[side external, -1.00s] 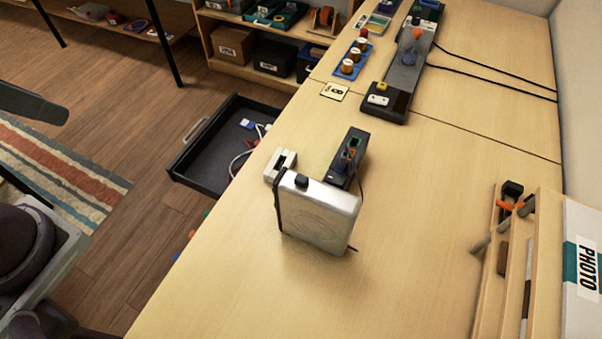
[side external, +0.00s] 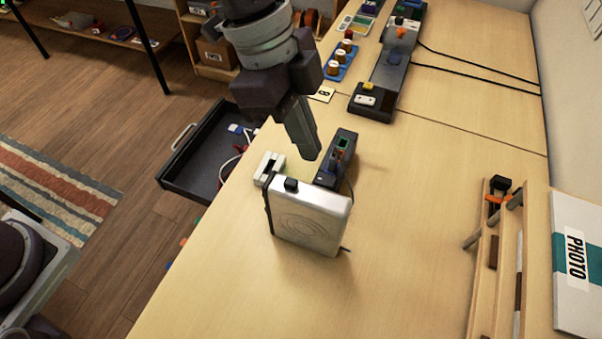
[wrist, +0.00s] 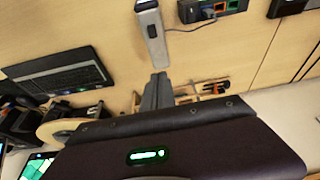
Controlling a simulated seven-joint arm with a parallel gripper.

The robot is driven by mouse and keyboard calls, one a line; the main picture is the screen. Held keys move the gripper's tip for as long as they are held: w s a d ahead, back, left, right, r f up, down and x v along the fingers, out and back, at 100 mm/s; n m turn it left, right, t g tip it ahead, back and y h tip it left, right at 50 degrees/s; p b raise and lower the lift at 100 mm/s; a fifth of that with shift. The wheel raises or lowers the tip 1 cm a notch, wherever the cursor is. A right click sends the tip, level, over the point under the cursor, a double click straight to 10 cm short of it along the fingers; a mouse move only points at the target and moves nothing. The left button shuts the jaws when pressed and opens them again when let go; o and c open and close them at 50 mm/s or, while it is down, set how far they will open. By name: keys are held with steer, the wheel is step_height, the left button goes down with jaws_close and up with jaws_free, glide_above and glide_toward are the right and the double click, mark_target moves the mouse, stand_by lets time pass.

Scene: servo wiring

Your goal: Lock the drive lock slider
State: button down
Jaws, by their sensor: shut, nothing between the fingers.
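A silver box-shaped drive (side external: 312,222) stands upright on the table in the side view. A small black block (side external: 291,184), which may be the lock slider, sits on its top edge near the left end; its lock state cannot be told. A silver box (wrist: 150,32), likely the drive, also shows at the top of the wrist view. My gripper (side external: 312,156) is shut and empty, pointing down above and behind the drive, close to the black module. It appears apart from the drive. Its fingers (wrist: 158,78) also show in the wrist view, below the silver box.
A black module (side external: 340,155) with a green port stands just behind the drive, with a cable. A white slotted block (side external: 268,168) is at its left. An open drawer (side external: 178,178) juts from the left table edge. A wooden rack (side external: 488,270) stands right. The front table is clear.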

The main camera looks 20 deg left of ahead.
mark_target(290, 181)
steer(key=x, duration=0.9)
steer(key=shift+f, duration=0.1)
steer(key=a, duration=0.2)
steer(key=shift+a+f, duration=0.4)
steer(key=shift+a, duration=0.45)
steer(key=shift+a, duration=1.4)
steer(key=shift+d, duration=0.1)
